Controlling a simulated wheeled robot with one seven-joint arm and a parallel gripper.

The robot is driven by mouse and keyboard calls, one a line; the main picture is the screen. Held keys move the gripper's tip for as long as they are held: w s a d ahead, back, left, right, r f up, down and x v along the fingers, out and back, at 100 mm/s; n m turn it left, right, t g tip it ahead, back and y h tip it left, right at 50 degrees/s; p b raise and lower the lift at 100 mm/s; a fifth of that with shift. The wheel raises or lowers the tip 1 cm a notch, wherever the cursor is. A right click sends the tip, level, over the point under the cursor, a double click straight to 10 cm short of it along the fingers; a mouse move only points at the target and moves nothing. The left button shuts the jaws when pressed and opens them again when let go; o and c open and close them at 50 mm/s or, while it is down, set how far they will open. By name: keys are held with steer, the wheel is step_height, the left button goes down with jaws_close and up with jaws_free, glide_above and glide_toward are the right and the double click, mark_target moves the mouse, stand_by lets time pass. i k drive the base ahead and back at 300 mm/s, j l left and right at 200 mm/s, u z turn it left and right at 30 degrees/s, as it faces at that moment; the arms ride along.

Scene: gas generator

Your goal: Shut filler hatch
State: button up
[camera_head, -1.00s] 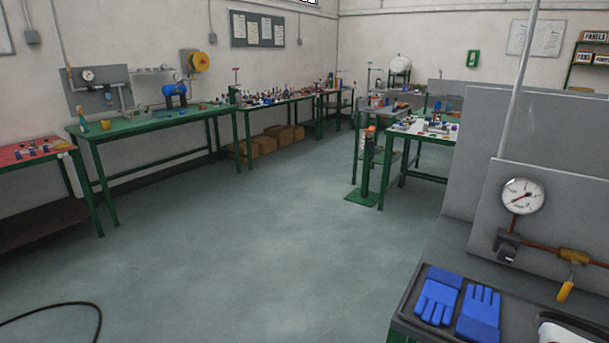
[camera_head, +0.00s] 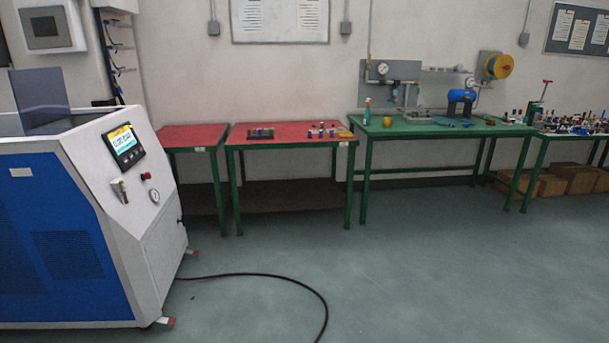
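A blue and white machine (camera_head: 95,215), which looks like the gas generator, stands at the left of the head view. A grey panel (camera_head: 40,95) stands upright on its top; it looks like a raised hatch lid, but I cannot tell for certain that it is the filler hatch. The opening below it is hidden by the machine's top edge. My gripper is not in view.
A black hose (camera_head: 280,276) curves over the floor from the machine. Red-topped tables (camera_head: 285,142) and a green workbench (camera_head: 430,130) line the back wall. Cardboard boxes (camera_head: 575,178) lie under a bench at right. The floor at the front right is clear.

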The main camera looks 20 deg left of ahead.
mark_target(41, 96)
steer(key=i+j+u, duration=0.15)
steer(key=i+u, duration=0.3)
steer(key=i, duration=0.15)
steer(key=i+u, duration=0.45)
steer(key=i+l+u, duration=0.35)
steer(key=i+u, duration=0.15)
steer(key=i, duration=0.15)
steer(key=i+u, duration=0.75)
steer(key=u, duration=0.2)
steer(key=i+j+u, duration=0.1)
steer(key=i+j, duration=0.15)
steer(key=i+j+u, duration=0.15)
steer(key=i, duration=0.3)
